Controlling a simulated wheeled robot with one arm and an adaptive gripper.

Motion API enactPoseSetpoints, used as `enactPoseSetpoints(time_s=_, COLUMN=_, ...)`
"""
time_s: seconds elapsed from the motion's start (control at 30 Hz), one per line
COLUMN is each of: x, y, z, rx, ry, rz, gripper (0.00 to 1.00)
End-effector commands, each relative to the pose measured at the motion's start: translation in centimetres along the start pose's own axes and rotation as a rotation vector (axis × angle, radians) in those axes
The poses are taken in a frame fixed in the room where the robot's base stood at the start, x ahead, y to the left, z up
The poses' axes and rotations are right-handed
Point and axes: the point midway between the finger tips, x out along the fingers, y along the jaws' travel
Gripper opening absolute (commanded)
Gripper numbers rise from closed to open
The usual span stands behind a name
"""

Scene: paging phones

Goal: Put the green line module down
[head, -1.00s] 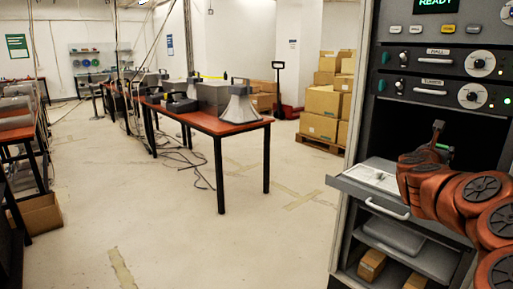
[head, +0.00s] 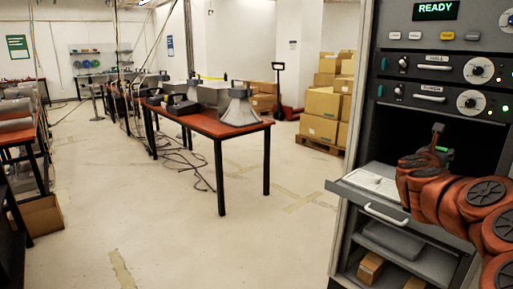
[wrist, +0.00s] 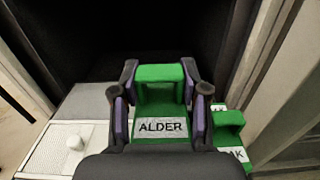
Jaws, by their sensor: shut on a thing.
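The green line module (wrist: 160,92), labelled ALDER, is between the fingers of my gripper (wrist: 160,100) in the wrist view. The fingers' purple pads press on its two sides. In the head view my gripper (head: 440,145) is at the rack's dark opening, above the pulled-out drawer (head: 350,188); only a small bit of green shows there. I cannot tell whether the held module touches the surface below.
The rack's posts stand close on both sides. Above the opening are panels with dials and a READY display (head: 435,11). Below the drawer is a shelf with small boxes (head: 370,268).

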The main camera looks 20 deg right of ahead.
Motion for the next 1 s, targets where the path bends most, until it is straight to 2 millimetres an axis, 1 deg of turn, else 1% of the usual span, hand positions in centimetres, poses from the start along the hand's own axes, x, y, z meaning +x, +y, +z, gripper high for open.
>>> enactPoseSetpoints(time_s=0.03, x=0.0, y=0.0, z=2.1, rx=0.006, ry=-0.004, rz=0.0, gripper=0.0)
enactPoseSetpoints(time_s=0.2, x=-0.1, y=0.1, z=4.9, rx=0.002, ry=-0.002, rz=0.002, gripper=0.0)
enactPoseSetpoints(time_s=0.37, x=0.0, y=0.1, z=7.3, rx=0.001, ry=-0.002, rz=0.001, gripper=0.0)
enactPoseSetpoints(time_s=0.4, x=-0.1, y=1.0, z=6.2, rx=-0.001, ry=0.001, rz=0.017, gripper=0.0)
enactPoseSetpoints(time_s=0.43, x=-0.3, y=1.7, z=5.8, rx=-0.002, ry=0.002, rz=0.029, gripper=0.0)
enactPoseSetpoints(time_s=0.57, x=-0.9, y=4.5, z=4.5, rx=-0.001, ry=0.003, rz=0.079, gripper=0.0)
enactPoseSetpoints(time_s=0.67, x=-1.6, y=7.0, z=3.5, rx=-0.003, ry=0.003, rz=0.125, gripper=0.0)
enactPoseSetpoints(time_s=0.77, x=-2.6, y=10.2, z=2.1, rx=-0.003, ry=0.003, rz=0.183, gripper=0.0)
enactPoseSetpoints(time_s=0.8, x=-3.1, y=11.6, z=1.5, rx=-0.003, ry=0.003, rz=0.21, gripper=0.0)
enactPoseSetpoints(time_s=0.87, x=-4.0, y=13.9, z=0.5, rx=-0.002, ry=0.004, rz=0.253, gripper=0.0)
enactPoseSetpoints(time_s=0.9, x=-4.7, y=15.5, z=-0.2, rx=-0.003, ry=0.003, rz=0.284, gripper=0.0)
enactPoseSetpoints(time_s=0.97, x=-5.9, y=17.9, z=-1.2, rx=-0.003, ry=0.003, rz=0.332, gripper=0.0)
enactPoseSetpoints(time_s=1.0, x=-6.7, y=19.5, z=-2.0, rx=-0.003, ry=0.004, rz=0.363, gripper=0.0)
